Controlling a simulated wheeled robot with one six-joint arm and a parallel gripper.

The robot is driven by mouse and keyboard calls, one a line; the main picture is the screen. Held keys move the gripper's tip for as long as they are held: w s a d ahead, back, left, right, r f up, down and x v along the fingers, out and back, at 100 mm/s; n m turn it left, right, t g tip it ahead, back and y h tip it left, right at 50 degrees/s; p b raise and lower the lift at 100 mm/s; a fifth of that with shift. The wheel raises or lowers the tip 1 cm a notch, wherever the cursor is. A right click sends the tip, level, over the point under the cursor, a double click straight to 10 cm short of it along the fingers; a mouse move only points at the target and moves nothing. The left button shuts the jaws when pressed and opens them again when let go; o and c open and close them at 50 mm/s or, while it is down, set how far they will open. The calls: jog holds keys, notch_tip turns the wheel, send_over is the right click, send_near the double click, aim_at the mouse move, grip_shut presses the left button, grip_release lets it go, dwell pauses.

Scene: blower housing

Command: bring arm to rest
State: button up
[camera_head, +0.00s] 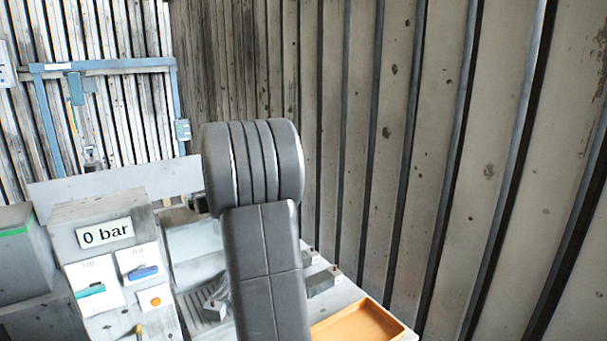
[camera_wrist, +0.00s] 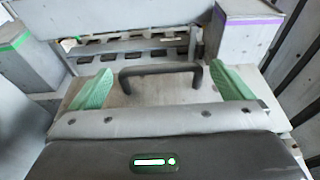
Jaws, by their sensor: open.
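My arm rises in the middle of the head view as dark grey links and hides part of the bench behind it. My gripper does not show in the head view. In the wrist view my gripper (camera_wrist: 161,70) is open, with its two green fingers spread wide apart. A dark bar handle (camera_wrist: 160,69) on a pale plate shows between the fingers. No finger appears to touch it, and I cannot tell how far below the fingers it is. I see nothing held.
A grey control box (camera_head: 98,211) with a "0 bar" sign (camera_head: 104,234), teal and blue switches and an orange button stands at left. An orange tray (camera_head: 398,334) lies at lower right. A ribbed wall (camera_head: 440,150) fills the right. Purple-edged (camera_wrist: 245,45) and green-edged (camera_wrist: 25,68) grey blocks flank the gripper.

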jog(key=shift+x, duration=1.45)
jog(key=shift+d, duration=0.1)
